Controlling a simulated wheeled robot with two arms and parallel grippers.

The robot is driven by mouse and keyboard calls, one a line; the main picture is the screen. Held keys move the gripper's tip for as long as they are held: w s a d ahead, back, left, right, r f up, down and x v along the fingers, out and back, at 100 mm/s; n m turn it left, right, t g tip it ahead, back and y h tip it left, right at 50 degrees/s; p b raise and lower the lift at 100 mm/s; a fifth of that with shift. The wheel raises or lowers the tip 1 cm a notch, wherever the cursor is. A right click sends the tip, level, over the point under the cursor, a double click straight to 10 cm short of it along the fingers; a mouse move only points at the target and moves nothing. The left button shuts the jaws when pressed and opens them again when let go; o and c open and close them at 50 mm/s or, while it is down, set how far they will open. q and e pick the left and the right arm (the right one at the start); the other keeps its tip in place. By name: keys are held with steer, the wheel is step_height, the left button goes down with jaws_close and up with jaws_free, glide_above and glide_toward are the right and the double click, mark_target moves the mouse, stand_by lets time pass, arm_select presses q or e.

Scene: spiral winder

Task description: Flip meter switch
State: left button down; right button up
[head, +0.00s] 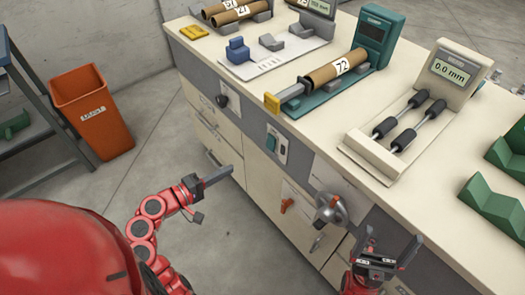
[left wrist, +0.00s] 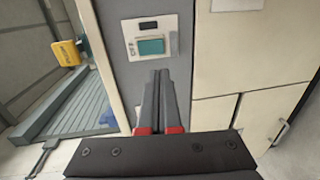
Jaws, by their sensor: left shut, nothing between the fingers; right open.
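A teal switch (head: 271,143) sits on a small light plate on the grey front strip of the bench. It also shows in the left wrist view (left wrist: 151,47), with a small dark window beside it on the plate. My left gripper (head: 230,171) is shut and empty, in front of the bench and lower left of the switch. In the left wrist view its fingertips (left wrist: 161,74) point toward the plate, just below the switch in the picture. They look apart from it. My right gripper (head: 390,250) is open and empty, at the bench front near the round metal crank.
The metal crank (head: 331,209), an orange toggle (head: 287,205) and a dark knob (head: 222,101) stick out from the bench front. A 0.0 mm gauge (head: 450,73) and a winder with tube 72 (head: 336,69) stand on top. An orange bin (head: 93,112) is left; floor between is clear.

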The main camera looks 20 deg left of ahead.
mark_target(269, 148)
arm_select(q)
steer(key=x, duration=1.4)
steer(key=shift+w+d+f+b, duration=0.1)
steer(key=shift+d+b, duration=0.05)
steer(key=shift+b, duration=0.5)
